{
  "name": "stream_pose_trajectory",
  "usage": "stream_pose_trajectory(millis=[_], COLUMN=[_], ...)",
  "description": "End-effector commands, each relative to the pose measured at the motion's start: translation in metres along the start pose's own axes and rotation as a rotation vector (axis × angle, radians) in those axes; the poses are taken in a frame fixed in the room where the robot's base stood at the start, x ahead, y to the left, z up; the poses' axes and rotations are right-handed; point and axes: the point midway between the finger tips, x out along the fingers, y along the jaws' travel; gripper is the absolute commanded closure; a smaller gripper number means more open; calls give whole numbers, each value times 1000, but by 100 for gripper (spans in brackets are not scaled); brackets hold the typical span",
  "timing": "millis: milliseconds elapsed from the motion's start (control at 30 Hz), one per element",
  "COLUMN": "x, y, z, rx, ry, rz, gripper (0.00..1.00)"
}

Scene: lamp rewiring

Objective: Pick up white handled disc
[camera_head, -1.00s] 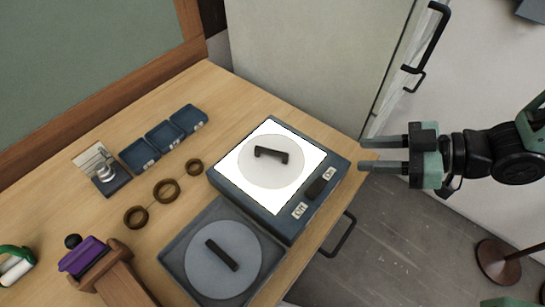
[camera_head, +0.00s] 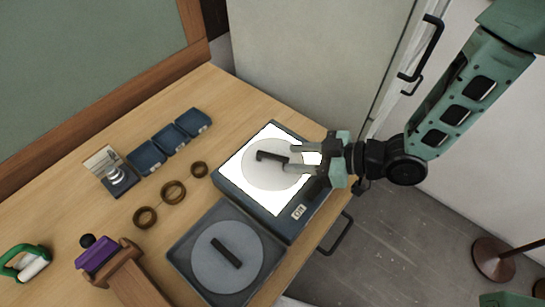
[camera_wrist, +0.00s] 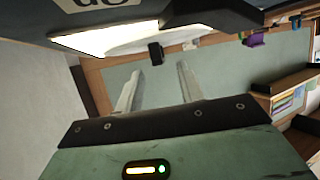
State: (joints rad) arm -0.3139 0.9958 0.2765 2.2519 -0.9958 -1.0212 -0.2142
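The white disc (camera_head: 265,179) with a dark bar handle (camera_head: 271,156) lies on the lit panel of the light box (camera_head: 247,203). My gripper (camera_head: 291,158) is open, its two fingers reaching in from the right over the panel. The fingertips are close to the right end of the handle; whether they touch it I cannot tell. In the wrist view the fingers (camera_wrist: 160,68) are apart, and a small dark block, apparently the handle's end, shows just beyond and between them. My gripper hides part of the box's right side and switch.
A grey disc (camera_head: 211,268) with a dark handle sits in a tray (camera_head: 183,258) beside the light box. Several brown rings (camera_head: 173,192) and blue trays (camera_head: 168,137) lie to the left. A tall pale cabinet (camera_head: 300,70) stands behind the table.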

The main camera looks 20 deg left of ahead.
Motion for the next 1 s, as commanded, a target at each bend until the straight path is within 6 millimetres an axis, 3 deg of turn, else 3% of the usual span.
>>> stream_pose_trajectory(millis=[200, 467, 500, 633, 1000], x=[27, 31, 31, 31, 30], y=[1, 1, 1, 1, 1], z=[-4, -2, -2, -2, -4], rx=[0, 0, 0, 0, -1], ry=[0, 0, 0, 0, 1], rz=[-1, 0, 0, 0, 1], gripper=[62, 62, 65, 100, 100])
